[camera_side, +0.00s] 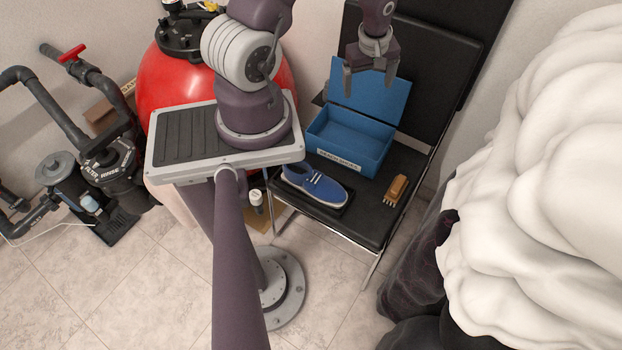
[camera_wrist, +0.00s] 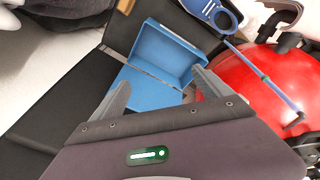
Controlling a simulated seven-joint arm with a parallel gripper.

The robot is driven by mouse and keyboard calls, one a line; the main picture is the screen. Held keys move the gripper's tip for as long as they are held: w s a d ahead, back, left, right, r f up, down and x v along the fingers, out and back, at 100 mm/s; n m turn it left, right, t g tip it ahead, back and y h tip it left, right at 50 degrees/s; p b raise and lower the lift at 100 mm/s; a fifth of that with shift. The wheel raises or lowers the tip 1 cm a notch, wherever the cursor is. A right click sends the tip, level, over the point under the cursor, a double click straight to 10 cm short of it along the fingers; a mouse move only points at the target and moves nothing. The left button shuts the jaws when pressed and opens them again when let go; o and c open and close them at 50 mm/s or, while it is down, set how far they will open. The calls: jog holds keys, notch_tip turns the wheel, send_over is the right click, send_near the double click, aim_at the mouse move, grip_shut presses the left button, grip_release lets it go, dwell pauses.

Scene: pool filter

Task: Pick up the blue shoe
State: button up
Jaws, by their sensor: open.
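The blue shoe (camera_side: 316,186) with a pale sole lies upright on the black chair seat in the side view, in front of an open blue box. My gripper (camera_side: 369,84) is open and empty, high above the seat and up to the right of the shoe. In the side view its fingers overlap the raised lid of the box. In the wrist view the open fingers (camera_wrist: 160,80) show with the blue box (camera_wrist: 140,92) beyond them.
The blue box (camera_side: 347,158) stands behind the shoe, lid (camera_side: 369,97) up. A brown brush (camera_side: 396,188) lies to the shoe's right on the black chair (camera_side: 366,222). A red tank (camera_side: 165,90) stands left. A large white puffy form (camera_side: 540,170) fills the right.

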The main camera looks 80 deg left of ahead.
jog(key=s+f+n+g+h, duration=0.1)
jog(key=s+f+n, duration=0.55)
jog(key=f, duration=0.75)
jog(key=n+h, duration=0.1)
jog(key=n, duration=0.1)
send_over(311, 173)
jog(key=f, duration=0.9)
jog(key=shift+s, duration=0.3)
jog(key=f, duration=0.7)
jog(key=shift+w+f, duration=0.25)
jog(key=c, duration=1.6)
